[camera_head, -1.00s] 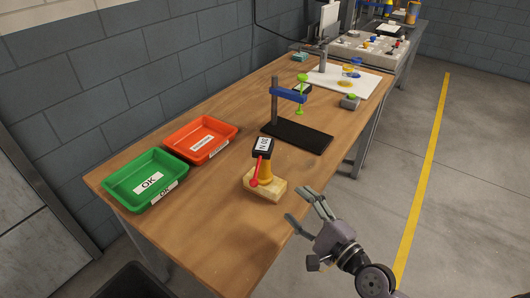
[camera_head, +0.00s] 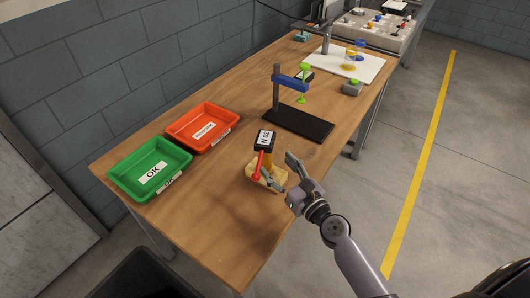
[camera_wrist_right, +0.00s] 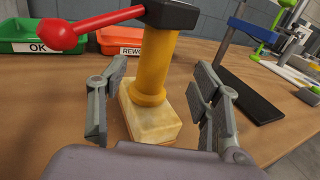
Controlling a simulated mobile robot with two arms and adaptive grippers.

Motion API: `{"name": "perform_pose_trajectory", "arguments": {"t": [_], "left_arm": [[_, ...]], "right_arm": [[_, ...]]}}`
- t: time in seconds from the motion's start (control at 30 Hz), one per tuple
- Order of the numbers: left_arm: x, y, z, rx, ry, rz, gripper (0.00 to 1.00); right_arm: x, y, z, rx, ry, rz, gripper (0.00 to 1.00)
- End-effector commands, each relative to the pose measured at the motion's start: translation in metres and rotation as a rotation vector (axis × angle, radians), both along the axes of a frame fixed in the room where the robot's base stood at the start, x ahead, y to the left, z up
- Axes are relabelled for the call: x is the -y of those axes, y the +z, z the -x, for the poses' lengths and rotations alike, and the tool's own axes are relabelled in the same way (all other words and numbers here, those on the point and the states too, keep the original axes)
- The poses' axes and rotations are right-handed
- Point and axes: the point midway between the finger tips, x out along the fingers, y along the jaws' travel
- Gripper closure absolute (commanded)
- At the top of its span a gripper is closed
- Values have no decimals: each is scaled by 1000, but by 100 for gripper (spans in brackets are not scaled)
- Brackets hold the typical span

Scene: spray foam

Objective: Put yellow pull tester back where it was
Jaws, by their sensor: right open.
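The yellow pull tester (camera_head: 268,161) has a yellow column, a black top with a label reading 30 N and a red lever. It stands upright on a pale block (camera_head: 266,181) near the table's front edge. My right gripper (camera_head: 278,172) is open at the tester's right side. In the right wrist view the tester's column (camera_wrist_right: 157,65) rises between the two spread fingers, a little beyond them, with gaps on both sides. The red lever (camera_wrist_right: 62,34) points left above the left finger. My left gripper is not in view.
A green OK tray (camera_head: 185,157) and an orange tray (camera_head: 229,113) stand left on the wooden table (camera_head: 205,225). A black-based stand (camera_head: 318,124) with a blue arm and green clamp is behind the tester. A grey box with a green button (camera_head: 352,88) sits farther back.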

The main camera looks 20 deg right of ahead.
Motion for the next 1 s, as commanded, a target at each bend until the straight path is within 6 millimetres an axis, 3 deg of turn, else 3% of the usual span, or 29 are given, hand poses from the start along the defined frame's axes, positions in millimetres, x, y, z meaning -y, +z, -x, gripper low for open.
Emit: {"name": "perform_pose_trajectory", "arguments": {"t": [0.23, 0.53, 0.83, 1.0], "left_arm": [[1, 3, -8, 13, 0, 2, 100], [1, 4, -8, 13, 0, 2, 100], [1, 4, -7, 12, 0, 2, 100], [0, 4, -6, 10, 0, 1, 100]], "right_arm": [[-7, -2, -18, 0, 1, 1, 41], [-21, -5, -56, 1, 0, 2, 41], [-22, -6, -59, 1, 1, 2, 42], [-22, -6, -59, 1, 1, 2, 53]]}}
